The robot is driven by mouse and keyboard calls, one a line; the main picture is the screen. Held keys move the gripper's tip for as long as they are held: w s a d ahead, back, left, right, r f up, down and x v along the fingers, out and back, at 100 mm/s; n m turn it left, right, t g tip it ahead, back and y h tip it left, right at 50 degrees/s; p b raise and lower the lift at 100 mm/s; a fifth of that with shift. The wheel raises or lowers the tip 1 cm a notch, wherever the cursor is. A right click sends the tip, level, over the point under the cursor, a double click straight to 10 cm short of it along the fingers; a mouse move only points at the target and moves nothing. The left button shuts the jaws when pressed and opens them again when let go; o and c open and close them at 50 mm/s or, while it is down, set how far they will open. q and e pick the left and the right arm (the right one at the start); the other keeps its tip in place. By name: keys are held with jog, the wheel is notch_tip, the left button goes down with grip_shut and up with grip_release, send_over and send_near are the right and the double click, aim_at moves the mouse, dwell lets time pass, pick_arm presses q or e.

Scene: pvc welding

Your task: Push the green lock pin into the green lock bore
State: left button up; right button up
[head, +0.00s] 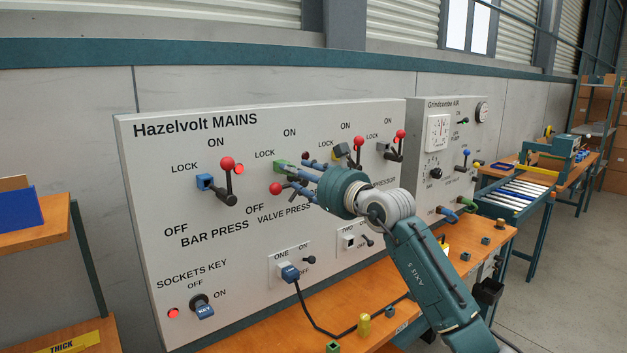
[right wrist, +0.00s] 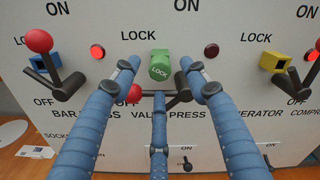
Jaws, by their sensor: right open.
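The green lock pin (right wrist: 159,72), a round knob marked LOCK, faces me in the right wrist view. It sits at the green lock bore (right wrist: 160,54) on the panel; how deep it is, I cannot tell. In the head view the green lock (head: 280,166) shows left of my right gripper (head: 300,176). My right gripper (right wrist: 159,78) is open and empty. Two blue fingers stand left and right of the pin, apart from it, and the third is below. The valve press lever's red ball (head: 275,188) hangs low by OFF. My left gripper is out of view.
The panel (head: 150,130) carries a blue lock (head: 205,182) and the bar press lever (head: 228,164) on the left, and more levers on the right. A workbench (head: 300,325) below holds a cable, a yellow piece (head: 364,325) and small blocks.

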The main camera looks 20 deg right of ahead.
jog(key=v, duration=1.1)
jog(key=shift+r, duration=0.15)
